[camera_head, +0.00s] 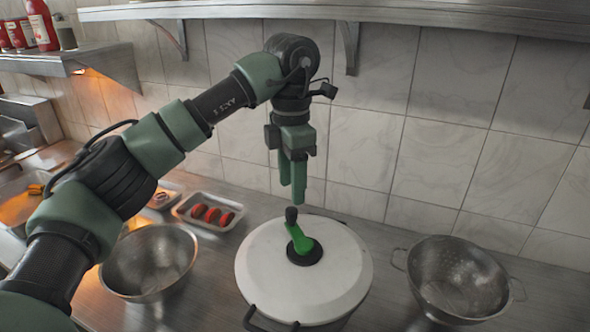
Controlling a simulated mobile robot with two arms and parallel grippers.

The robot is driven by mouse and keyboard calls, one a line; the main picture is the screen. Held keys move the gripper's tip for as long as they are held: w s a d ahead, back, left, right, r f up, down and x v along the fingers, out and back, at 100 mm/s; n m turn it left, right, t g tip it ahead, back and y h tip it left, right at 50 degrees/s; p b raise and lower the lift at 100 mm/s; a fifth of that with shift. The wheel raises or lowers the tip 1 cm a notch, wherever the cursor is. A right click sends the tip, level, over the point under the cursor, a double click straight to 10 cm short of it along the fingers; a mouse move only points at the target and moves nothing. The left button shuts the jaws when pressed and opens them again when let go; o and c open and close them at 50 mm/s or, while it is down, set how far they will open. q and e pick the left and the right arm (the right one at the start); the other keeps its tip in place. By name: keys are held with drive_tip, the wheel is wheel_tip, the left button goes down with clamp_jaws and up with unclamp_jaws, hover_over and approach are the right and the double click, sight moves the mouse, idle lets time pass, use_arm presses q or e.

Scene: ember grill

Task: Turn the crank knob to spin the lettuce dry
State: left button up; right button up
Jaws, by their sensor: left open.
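The salad spinner (262,262) stands on the steel counter, with a round white lid. A green crank (303,240) sits at the middle of the lid on a black hub. Its dark crank knob (291,215) stands upright at the crank's far end, toward the wall. My left gripper (293,200) points down just above the knob. Its green fingers are open and hold nothing. The fingers look close to the knob, but I cannot tell whether they touch it. The lettuce is hidden under the lid. My right gripper is not in view.
A metal bowl (150,262) is left of the spinner and a colander (460,278) is right of it. A tray (208,211) with red slices lies behind the bowl. A steel shelf (400,12) runs along the tiled wall above.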

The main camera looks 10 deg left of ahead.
sight(291, 209)
use_arm(q)
drive_tip(key=shift+s+f+p, duration=0.25)
drive_tip(key=shift+f+p, duration=0.1)
drive_tip(key=shift+f, duration=0.85)
wheel_tip(291, 209, down, 4)
drive_tip(key=shift+r+p, duration=0.25)
drive_tip(key=shift+p, duration=0.25)
drive_tip(key=shift+w+f, duration=0.1)
drive_tip(key=shift+f, duration=0.6)
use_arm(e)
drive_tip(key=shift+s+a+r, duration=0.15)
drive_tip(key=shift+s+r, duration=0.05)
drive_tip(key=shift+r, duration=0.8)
